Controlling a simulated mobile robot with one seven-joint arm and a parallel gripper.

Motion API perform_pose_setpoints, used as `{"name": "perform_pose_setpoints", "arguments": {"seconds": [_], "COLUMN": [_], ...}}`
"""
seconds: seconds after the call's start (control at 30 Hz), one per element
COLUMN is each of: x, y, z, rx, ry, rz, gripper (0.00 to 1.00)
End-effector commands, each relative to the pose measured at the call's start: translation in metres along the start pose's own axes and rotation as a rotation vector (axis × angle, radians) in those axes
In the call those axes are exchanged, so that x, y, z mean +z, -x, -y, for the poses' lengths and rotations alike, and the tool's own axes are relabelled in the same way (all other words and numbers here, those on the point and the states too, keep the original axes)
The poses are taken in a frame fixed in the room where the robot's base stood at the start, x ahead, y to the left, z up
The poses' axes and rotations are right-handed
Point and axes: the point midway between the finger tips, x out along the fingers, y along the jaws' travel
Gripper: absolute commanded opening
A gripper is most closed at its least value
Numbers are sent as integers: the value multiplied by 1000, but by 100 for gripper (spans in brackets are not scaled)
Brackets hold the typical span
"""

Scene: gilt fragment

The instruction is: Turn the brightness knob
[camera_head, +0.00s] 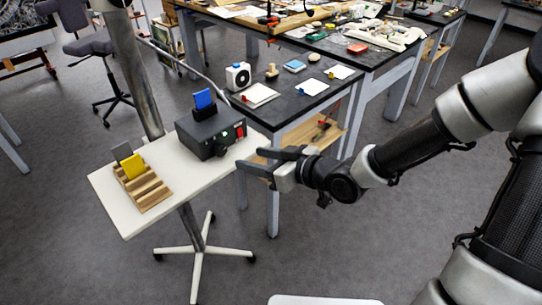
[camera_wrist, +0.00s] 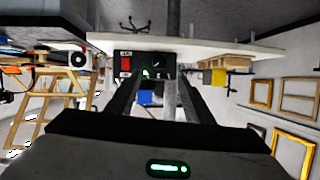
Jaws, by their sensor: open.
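The black control box (camera_head: 208,133) sits on the white stand top (camera_head: 112,205). Its front panel has a red switch (camera_head: 240,131) and a small green light (camera_head: 224,135). The brightness knob is too small to make out clearly in the head view; a dark round shape in the wrist view (camera_wrist: 157,64) may be it. My gripper (camera_head: 250,162) is open and empty, in front of the panel and apart from it. The wrist view shows the box (camera_wrist: 136,57) upside down, beyond my fingers (camera_wrist: 157,92).
A blue piece (camera_head: 203,98) stands in a holder on the box. A wooden slotted rack (camera_head: 150,190) with yellow and grey pieces is at the stand's left. A dark workbench (camera_head: 290,107) with cards and a white device (camera_head: 238,76) stands close behind my gripper.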

Motion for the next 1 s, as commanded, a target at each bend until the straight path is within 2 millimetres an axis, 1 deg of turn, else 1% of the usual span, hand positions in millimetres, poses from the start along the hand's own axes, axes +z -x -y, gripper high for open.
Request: {"name": "perform_pose_setpoints", "arguments": {"seconds": [0.03,0.1,0.2,0.3,0.43,0.87,0.97,1.0], "x": [-3,-3,-2,-1,0,0,4,9], "y": [13,26,40,48,52,52,52,53], "z": [-1,-1,-1,0,0,0,-6,-12], "rx": [5,4,3,1,1,0,18,40], "ry": [-1,-1,-1,0,-1,0,7,14], "rz": [1,1,0,0,1,0,25,55], "gripper": [48,48,48,48,48,48,48,48]}}
